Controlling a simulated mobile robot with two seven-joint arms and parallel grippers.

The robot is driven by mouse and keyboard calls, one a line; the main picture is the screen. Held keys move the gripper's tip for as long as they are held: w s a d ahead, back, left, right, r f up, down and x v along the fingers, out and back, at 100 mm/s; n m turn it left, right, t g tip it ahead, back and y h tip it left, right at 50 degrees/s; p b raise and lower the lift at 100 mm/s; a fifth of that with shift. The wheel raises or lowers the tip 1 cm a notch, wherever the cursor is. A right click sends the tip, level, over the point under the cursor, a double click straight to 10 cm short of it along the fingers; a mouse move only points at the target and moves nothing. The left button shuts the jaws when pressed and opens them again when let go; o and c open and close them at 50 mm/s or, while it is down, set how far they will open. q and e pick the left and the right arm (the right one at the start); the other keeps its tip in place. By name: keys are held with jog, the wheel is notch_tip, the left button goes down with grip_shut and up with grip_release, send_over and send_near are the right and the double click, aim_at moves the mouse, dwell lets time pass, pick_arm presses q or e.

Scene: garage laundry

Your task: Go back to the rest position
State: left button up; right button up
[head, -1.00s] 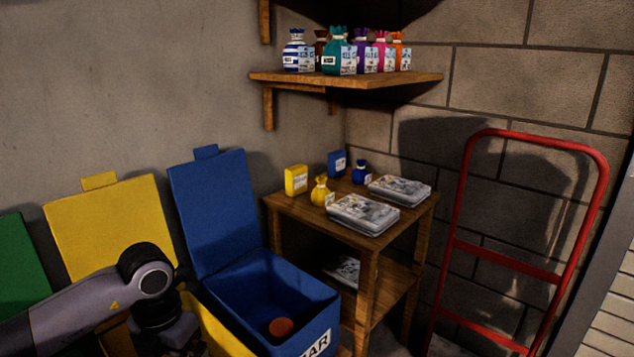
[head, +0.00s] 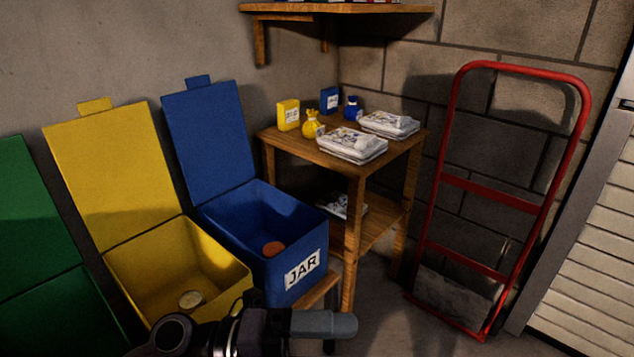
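Part of my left arm shows at the bottom edge of the head view, with the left gripper (head: 325,323) pointing right. It is in front of and below the open blue bin (head: 305,240) and the open yellow bin (head: 125,272). Its fingers are seen from the side, so I cannot tell whether they are apart. Nothing is visibly held in it. My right gripper is not in view.
The blue bin, labelled JAR, holds a reddish round item (head: 273,249); the yellow bin holds a pale round item (head: 191,299). A green bin (head: 40,305) stands left. A wooden table (head: 355,178) and red hand truck (head: 440,182) stand right.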

pick_arm(q)
jog(key=w+a+f+n+t+y+b, duration=0.25)
jog(key=a+n+t, duration=0.25)
jog(key=n+t, duration=0.55)
jog(key=w+a+f+n+t+y+b, duration=0.1)
jog(key=w+a+f+n+t+y, duration=0.2)
jog(key=n+t, duration=0.75)
jog(key=s+a+f+n+g+y+b, duration=0.1)
jog(key=s+a+f+n+g+y, duration=0.4)
jog(key=f, duration=0.3)
jog(key=s+a+f+n+g+y+b, duration=0.1)
jog(key=s+a+f+n+g+y, duration=0.25)
jog(key=f+n, duration=0.4)
jog(key=s+a+r+y+p, duration=0.1)
jog(key=a+r+p, duration=0.1)
jog(key=r+p, duration=0.5)
jog(key=s+a+r+g+y+p, duration=0.1)
jog(key=r+p, duration=0.6)
jog(key=p, duration=1.2)
jog(key=shift+s+a+r, duration=0.25)
jog(key=shift+s+a, duration=0.2)
jog(key=shift+a, duration=0.75)
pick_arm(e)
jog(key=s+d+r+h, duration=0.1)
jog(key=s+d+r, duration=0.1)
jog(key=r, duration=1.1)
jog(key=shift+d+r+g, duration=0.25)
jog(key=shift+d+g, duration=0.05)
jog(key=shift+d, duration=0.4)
